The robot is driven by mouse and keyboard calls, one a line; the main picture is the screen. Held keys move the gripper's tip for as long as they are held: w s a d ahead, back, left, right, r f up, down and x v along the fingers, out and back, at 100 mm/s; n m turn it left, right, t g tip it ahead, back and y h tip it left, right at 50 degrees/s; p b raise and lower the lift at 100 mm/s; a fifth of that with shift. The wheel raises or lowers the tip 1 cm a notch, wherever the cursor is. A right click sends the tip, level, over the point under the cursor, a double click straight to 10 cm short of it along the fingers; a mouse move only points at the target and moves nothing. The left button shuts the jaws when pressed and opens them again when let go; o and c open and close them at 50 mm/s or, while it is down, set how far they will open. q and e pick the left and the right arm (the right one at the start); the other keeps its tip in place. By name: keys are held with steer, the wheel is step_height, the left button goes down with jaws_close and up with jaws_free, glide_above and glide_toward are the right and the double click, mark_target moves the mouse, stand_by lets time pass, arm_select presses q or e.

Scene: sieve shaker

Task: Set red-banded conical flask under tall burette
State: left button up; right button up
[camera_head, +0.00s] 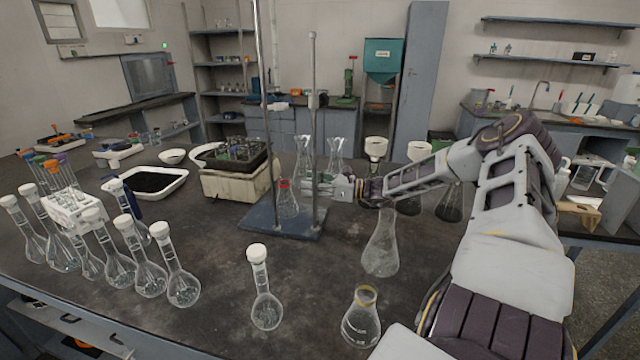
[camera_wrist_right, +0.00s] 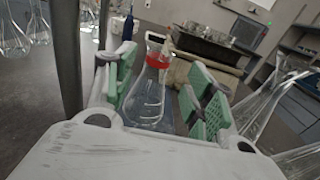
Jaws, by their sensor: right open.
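The red-banded conical flask (camera_head: 287,203) is clear glass with a red ring at its neck. It stands upright on the blue base plate (camera_head: 262,219) of a stand, between a tall upright (camera_head: 266,110) that runs out of the top of the head view and a shorter one (camera_head: 313,110). I cannot tell which parts are the burette. My right gripper (camera_head: 328,188) is at the flask's right, by the shorter upright. In the right wrist view the flask (camera_wrist_right: 150,98) shows between the green pads of the open right gripper (camera_wrist_right: 160,78). My left gripper is not in view.
A yellow-banded conical flask (camera_head: 361,318) and a plain one (camera_head: 381,245) stand below my right arm. Several white-capped volumetric flasks (camera_head: 266,300) stand at the front and left. A boxy device (camera_head: 235,180) sits behind the stand.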

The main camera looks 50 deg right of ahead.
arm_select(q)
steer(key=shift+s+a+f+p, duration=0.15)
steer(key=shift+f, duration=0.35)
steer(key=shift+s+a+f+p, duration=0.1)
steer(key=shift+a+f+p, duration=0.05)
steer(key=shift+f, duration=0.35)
arm_select(e)
steer(key=shift+v, duration=1.35)
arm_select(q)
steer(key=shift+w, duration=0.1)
